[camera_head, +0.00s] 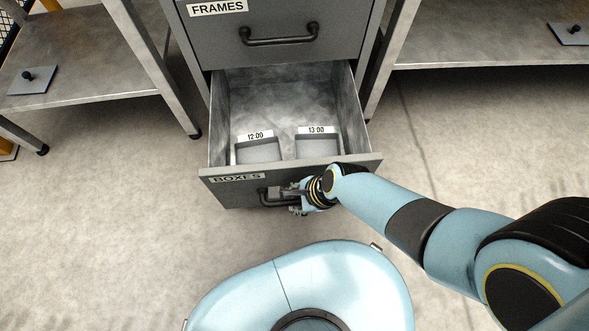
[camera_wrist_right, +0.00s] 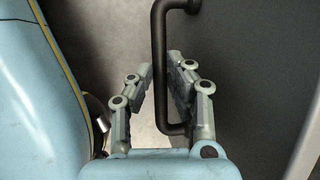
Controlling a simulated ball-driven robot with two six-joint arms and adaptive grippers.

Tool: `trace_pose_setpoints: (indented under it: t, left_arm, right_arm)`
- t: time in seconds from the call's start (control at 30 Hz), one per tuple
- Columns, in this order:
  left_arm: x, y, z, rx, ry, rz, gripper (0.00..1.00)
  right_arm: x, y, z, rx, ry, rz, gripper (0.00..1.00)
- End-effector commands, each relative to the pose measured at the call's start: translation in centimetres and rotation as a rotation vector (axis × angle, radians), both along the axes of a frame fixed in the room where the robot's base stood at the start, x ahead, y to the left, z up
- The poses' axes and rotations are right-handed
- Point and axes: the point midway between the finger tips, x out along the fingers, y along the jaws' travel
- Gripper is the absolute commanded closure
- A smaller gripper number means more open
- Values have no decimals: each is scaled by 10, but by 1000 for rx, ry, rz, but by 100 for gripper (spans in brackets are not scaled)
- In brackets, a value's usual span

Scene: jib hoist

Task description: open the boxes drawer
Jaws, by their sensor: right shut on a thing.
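The boxes drawer (camera_head: 222,187), grey with a BOXES label, stands pulled out of the cabinet in the head view. Inside it are two small trays, one marked 12:00 (camera_head: 258,151) and one marked 13:00 (camera_head: 318,146). My right gripper (camera_head: 284,194) is at the drawer front, shut on the dark bar handle (camera_head: 270,203). In the right wrist view, the fingers (camera_wrist_right: 166,88) stand on both sides of the handle (camera_wrist_right: 158,60), near one end of it. My left gripper is not in view.
The FRAMES drawer (camera_head: 275,36) above is shut. Metal tables stand left (camera_head: 85,75) and right (camera_head: 480,45) of the cabinet. My own blue base is close in front of the open drawer. Bare floor (camera_head: 110,220) lies to the left.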

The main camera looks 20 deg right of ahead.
Motion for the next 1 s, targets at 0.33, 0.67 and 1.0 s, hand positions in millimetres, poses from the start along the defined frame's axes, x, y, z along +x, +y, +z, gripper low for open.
trace_pose_setpoints:
  t: [0.33,0.67,1.0]
  left_arm:
    - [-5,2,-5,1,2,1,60]
    - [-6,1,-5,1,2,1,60]
    - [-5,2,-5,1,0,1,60]
  right_arm:
    - [-7,2,0,0,1,0,100]
    - [-7,2,0,0,1,0,64]
    - [-7,1,1,0,0,0,62]
